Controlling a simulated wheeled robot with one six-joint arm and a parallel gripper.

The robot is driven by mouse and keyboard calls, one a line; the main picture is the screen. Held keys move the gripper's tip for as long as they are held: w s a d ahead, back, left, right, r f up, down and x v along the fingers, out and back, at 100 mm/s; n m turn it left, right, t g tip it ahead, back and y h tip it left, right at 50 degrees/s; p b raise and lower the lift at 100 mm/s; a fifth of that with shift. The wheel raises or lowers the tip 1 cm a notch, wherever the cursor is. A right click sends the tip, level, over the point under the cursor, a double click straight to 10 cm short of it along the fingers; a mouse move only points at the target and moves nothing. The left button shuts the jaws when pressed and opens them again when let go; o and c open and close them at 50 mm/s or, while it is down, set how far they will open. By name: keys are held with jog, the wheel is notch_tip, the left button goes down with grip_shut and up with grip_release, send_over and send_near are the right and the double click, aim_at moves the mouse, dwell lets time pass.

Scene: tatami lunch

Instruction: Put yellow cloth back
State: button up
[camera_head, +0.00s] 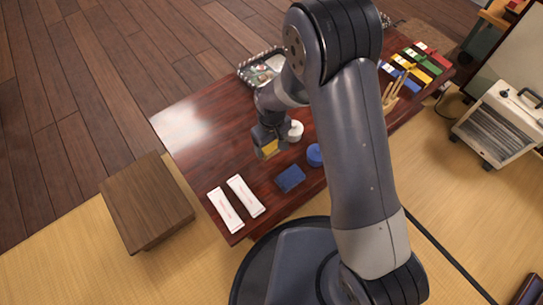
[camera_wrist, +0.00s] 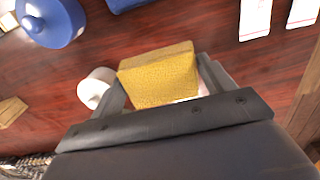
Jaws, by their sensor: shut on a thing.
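The yellow cloth (camera_wrist: 160,75), a folded block with a textured face, sits between the two fingers of my gripper (camera_wrist: 163,88) in the wrist view. My gripper is shut on it. In the head view the yellow cloth (camera_head: 268,150) shows at the end of my gripper (camera_head: 266,144), over the dark red table (camera_head: 190,120). Whether it touches the table I cannot tell. A folded blue cloth (camera_head: 290,179) lies on the table, nearer the front edge than my gripper.
A white round container (camera_head: 295,131) and a blue round one (camera_head: 314,155) stand close to my gripper. Two white packets (camera_head: 233,203) lie at the table's near left end. A patterned tray (camera_head: 262,68) and coloured blocks (camera_head: 415,65) are farther back. The table's left part is clear.

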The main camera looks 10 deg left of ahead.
aim_at(272, 159)
jog(key=shift+f+b, duration=0.9)
jog(key=shift+f, duration=2.2)
jog(key=shift+f, duration=0.1)
jog(key=shift+f, duration=0.15)
jog(key=o, duration=0.9)
notch_tip(272, 159, up, 13)
jog(key=p, duration=0.4)
jog(key=shift+f+p, duration=0.2)
jog(key=shift+p, duration=0.1)
